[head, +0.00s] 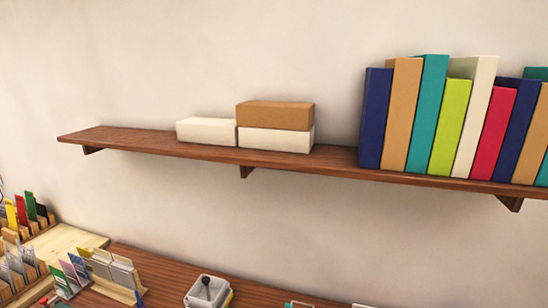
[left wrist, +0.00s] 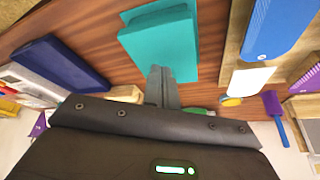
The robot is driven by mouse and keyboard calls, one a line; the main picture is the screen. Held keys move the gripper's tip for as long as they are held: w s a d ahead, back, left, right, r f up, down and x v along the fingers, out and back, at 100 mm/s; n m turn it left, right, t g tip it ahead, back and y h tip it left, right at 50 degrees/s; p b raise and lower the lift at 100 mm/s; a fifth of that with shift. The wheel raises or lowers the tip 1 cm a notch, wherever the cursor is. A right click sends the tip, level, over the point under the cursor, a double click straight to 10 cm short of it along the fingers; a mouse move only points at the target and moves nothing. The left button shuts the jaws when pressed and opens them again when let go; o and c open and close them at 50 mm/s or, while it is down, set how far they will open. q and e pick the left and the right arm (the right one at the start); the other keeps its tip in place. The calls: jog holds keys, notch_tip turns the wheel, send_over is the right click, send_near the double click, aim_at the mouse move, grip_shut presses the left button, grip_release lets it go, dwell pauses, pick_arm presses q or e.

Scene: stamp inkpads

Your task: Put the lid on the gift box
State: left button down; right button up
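I cannot tell which is the gift box and which the lid. My left gripper (left wrist: 160,70) has its two grey fingers close together, their tips overlapping the near edge of the teal piece in the picture. I see nothing held between them, and contact is unclear. Neither gripper shows in the head view. My right gripper is in no view.
In the left wrist view, a dark blue block (left wrist: 62,62) lies left and a blue piece (left wrist: 275,28) right. The head view shows a wall shelf (head: 335,161) with a tan box (head: 275,115), white boxes and several books (head: 428,115). Stationery holders (head: 110,268) stand below.

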pick_arm(q)
jog(key=shift+f+b, duration=0.4)
jog(key=shift+f, duration=0.25)
jog(key=shift+s+f+p, duration=0.1)
jog(key=shift+s+p, duration=0.05)
jog(key=shift+p, duration=0.15)
dwell(1.8)
notch_tip(320, 180, up, 7)
jog(key=p, duration=0.8)
